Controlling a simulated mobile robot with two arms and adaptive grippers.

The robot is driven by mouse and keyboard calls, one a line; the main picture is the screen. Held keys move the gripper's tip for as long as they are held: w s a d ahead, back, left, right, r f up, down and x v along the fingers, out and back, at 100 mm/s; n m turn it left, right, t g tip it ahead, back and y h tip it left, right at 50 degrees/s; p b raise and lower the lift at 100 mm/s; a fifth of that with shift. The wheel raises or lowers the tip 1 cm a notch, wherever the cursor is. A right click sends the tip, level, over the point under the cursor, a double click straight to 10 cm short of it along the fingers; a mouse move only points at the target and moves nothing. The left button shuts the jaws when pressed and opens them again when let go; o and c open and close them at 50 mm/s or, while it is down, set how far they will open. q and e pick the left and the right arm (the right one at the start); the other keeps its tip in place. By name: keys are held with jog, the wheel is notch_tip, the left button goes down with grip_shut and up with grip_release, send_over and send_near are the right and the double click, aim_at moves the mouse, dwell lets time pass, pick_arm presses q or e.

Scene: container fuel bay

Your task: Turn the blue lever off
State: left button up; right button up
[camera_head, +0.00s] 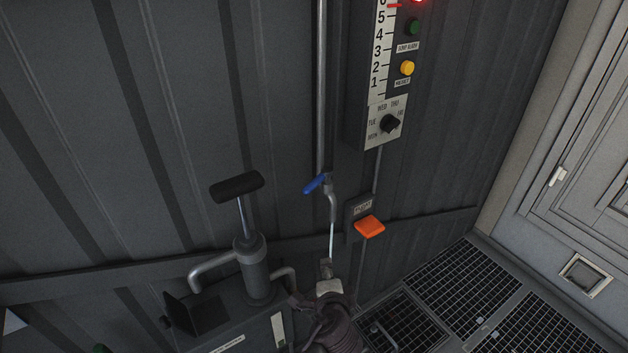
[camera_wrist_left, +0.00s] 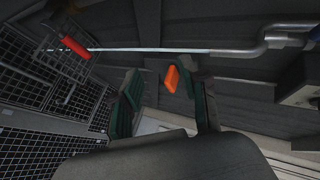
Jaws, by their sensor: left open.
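The blue lever (camera_head: 314,184) sits on the tap of the grey wall pipe (camera_head: 321,90) in the head view, tilted down to the left. A thin pale stream (camera_head: 331,240) runs from the spout below it. In the left wrist view, the stream (camera_wrist_left: 150,50) crosses sideways from the spout (camera_wrist_left: 240,52), and a small bluish bit shows at the right edge. My left gripper (camera_head: 328,277) is below the spout, apart from the lever. Its two dark fingers (camera_wrist_left: 168,98) are open, with nothing held between them. My right gripper is not in view.
An orange switch (camera_head: 369,227) is on the wall right of the spout. A hand pump (camera_head: 255,270) with a black T-handle stands left. A gauge panel (camera_head: 372,125) hangs above. Floor grating (camera_head: 450,285) lies lower right. A red handle (camera_wrist_left: 75,47) shows near the grating in the wrist view.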

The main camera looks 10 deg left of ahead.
aim_at(315, 186)
pick_arm(q)
notch_tip(315, 186, up, 19)
jog(key=a+n+t+y, duration=0.1)
jog(key=t+y, duration=0.2)
jog(key=p+x, duration=0.2)
jog(key=x, duration=1)
jog(key=shift+f, duration=0.15)
jog(key=shift+w+a+f, duration=0.2)
jog(key=shift+w+a, duration=0.1)
jog(key=shift+w, duration=0.35)
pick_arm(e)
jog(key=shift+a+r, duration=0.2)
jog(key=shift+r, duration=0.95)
pick_arm(q)
grip_shut()
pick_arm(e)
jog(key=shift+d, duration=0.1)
